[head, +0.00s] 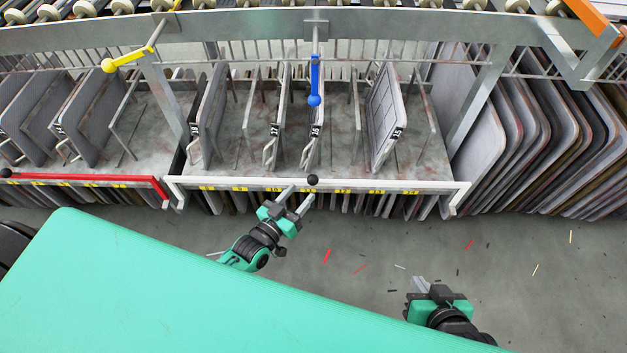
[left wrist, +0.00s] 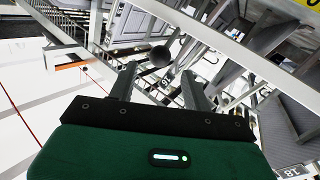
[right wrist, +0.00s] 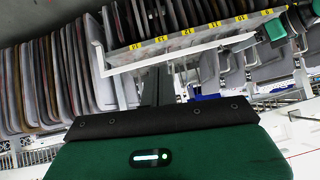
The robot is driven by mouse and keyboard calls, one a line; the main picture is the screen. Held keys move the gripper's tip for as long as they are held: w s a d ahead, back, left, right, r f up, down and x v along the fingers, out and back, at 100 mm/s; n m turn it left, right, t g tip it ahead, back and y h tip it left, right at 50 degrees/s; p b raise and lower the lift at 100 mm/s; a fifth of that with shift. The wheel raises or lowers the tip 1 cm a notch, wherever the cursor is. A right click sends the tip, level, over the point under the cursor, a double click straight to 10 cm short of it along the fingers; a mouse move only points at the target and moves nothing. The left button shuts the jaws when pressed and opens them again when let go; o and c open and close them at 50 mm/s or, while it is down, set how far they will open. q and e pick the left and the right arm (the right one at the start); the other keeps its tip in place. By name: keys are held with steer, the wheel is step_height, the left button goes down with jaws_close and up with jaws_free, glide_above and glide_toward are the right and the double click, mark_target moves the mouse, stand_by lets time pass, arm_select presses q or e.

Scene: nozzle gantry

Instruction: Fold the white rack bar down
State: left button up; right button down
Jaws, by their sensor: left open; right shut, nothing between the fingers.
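The white rack bar (head: 230,182) runs across the front of the middle rack, level with the shelf's front edge. A black ball knob (head: 312,179) sits at its middle. My left gripper (head: 298,197) is open just in front of the bar, its fingertips close to the knob. In the left wrist view the knob (left wrist: 160,56) appears between and beyond the open fingertips; I cannot tell whether they touch it. My right gripper (head: 419,285) is shut and empty, low over the floor at right. The bar also crosses the right wrist view (right wrist: 190,46).
A red bar (head: 110,180) fronts the neighbouring rack at left. Grey plates (head: 210,110) stand in the middle rack; several more lean at right (head: 470,110). Blue (head: 315,85) and yellow (head: 125,60) levers hang from the upper beam. The floor (head: 520,260) at right has only small scraps.

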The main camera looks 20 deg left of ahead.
mark_target(312, 180)
arm_select(q)
steer(key=x, duration=0.7)
steer(key=shift+f+b, duration=0.1)
steer(key=shift+b, duration=0.3)
arm_select(e)
steer(key=shift+w+a+t+y, duration=0.2)
steer(key=shift+a+t, duration=0.1)
steer(key=shift+a, duration=0.2)
steer(key=shift+w+a+t+y, duration=0.2)
steer(key=shift+a+t, duration=0.1)
steer(key=shift+a, duration=0.15)
arm_select(q)
jaws_close()
